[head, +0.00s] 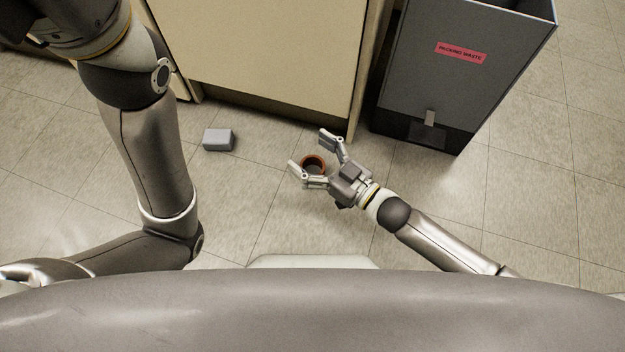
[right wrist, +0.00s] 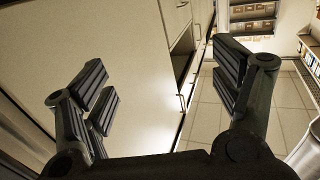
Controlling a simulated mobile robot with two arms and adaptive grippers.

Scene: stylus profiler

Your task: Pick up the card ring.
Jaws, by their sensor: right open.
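The card ring (head: 313,159), a small reddish-brown ring, is on the floor in front of the beige cabinet. My right gripper (head: 310,152) is open, with its two fingers spread on either side of the ring as seen from the head. Part of the ring is hidden behind the gripper. I cannot tell how high the fingers are above the floor. In the right wrist view the open fingers (right wrist: 163,78) show with nothing between them, and the ring does not show there.
A small grey block (head: 218,139) lies on the floor left of the ring. The beige cabinet (head: 275,50) stands just behind. A dark grey bin (head: 465,80) with a red "PACKING WASTE" label stands at the right. Floor between the block and the ring is clear.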

